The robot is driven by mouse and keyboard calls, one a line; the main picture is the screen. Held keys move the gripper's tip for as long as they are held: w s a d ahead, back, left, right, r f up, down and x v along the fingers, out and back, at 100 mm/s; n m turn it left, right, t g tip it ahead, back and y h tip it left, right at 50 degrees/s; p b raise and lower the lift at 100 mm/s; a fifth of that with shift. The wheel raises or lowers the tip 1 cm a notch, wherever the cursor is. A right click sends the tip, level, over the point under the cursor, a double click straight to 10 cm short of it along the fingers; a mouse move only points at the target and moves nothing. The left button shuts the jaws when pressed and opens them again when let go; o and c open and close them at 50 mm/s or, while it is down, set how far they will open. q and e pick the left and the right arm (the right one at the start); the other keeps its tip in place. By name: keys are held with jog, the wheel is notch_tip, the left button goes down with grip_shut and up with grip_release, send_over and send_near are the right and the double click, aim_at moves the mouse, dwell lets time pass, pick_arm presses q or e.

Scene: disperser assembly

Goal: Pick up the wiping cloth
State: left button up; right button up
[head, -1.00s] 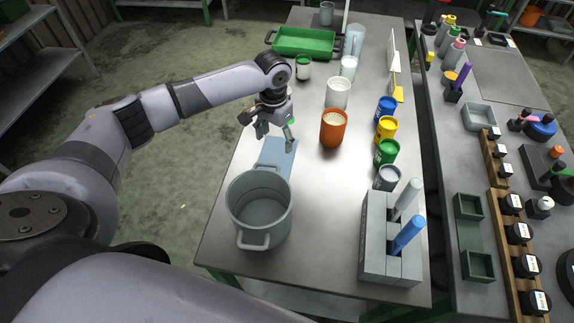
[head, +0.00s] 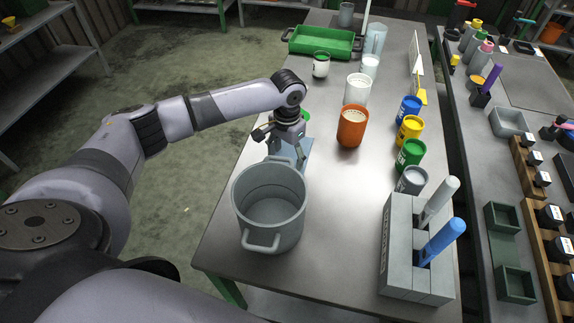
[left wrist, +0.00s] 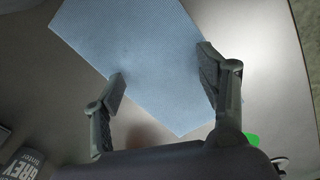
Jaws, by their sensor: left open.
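The wiping cloth (head: 304,151) is a flat light-blue sheet on the metal table, behind the grey pot. In the head view it is mostly hidden by my left gripper (head: 287,143) and the pot. In the left wrist view the cloth (left wrist: 140,55) lies flat and shows large. My left gripper (left wrist: 164,80) is open and empty there, with its two fingers apart over the cloth's near part. I cannot tell whether the fingertips touch it. My right gripper is not in view.
The grey pot (head: 270,205) stands just in front of the cloth. An orange cup (head: 352,127) stands to its right, with several paint cans beyond. A grey block holder (head: 410,260) is at the front right. A green tray (head: 322,41) lies at the back.

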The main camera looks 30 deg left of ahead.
pick_arm(q)
jog(key=shift+f, duration=0.45)
jog(key=shift+r, duration=0.1)
jog(key=shift+c, duration=0.7)
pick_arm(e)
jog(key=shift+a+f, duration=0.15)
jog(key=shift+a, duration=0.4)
pick_arm(q)
jog(key=shift+s, duration=0.1)
jog(key=shift+c, duration=1.3)
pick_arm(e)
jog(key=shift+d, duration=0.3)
pick_arm(q)
jog(key=shift+s+f, duration=0.2)
jog(key=c, duration=0.6)
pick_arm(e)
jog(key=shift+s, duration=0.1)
pick_arm(q)
grip_shut()
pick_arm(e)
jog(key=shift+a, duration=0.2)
pick_arm(q)
notch_tip(320, 180, up, 12)
jog(key=p, duration=1.3)
jog(key=shift+w+r, duration=0.15)
jog(key=shift+w, duration=0.1)
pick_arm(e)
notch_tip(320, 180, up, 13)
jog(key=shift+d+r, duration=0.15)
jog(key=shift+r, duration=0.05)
